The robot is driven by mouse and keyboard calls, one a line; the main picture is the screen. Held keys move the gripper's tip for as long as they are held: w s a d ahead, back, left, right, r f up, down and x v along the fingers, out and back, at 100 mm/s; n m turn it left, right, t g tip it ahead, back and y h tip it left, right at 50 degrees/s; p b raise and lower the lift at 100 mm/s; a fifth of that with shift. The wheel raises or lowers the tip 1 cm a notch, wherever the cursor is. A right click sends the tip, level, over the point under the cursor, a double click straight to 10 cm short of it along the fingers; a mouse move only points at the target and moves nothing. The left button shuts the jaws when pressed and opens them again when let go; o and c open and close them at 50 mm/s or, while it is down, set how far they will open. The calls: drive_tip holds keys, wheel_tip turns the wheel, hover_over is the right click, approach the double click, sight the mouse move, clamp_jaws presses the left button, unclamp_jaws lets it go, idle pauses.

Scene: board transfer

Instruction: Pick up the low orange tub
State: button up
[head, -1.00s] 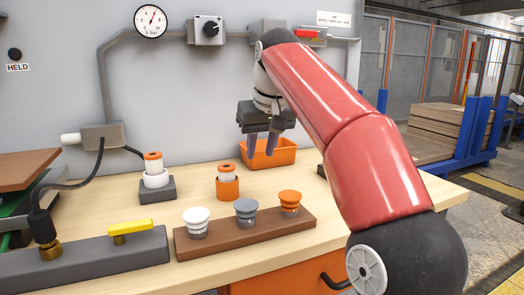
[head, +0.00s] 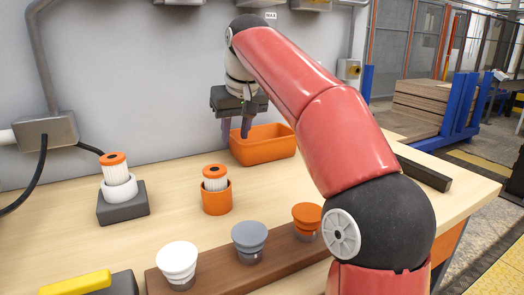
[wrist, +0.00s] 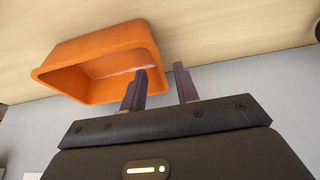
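The low orange tub (head: 265,150) stands at the back of the wooden worktop, near the grey wall. It looks empty in the wrist view (wrist: 68,80). My gripper (head: 236,130) points down at the tub's left end in the head view, its fingers apart with nothing held. In the wrist view my gripper (wrist: 160,69) has one finger overlapping the tub's opening and the other beyond its rim, so the near wall appears between them. I cannot tell whether either finger touches the tub.
An orange cup (head: 216,202) holding a white filter with an orange cap stands in front. Another capped filter (head: 116,170) stands on a dark block at left. A brown board (head: 215,277) carries white, grey and orange knobs. A dark bar (head: 425,173) lies at right.

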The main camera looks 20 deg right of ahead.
sight(236, 140)
drive_tip(key=x, duration=0.4)
drive_tip(key=shift+d+f+b, duration=0.1)
drive_tip(key=shift+d+b, duration=0.05)
drive_tip(key=shift+b, duration=0.2)
drive_tip(key=shift+s, duration=0.1)
clamp_jaws()
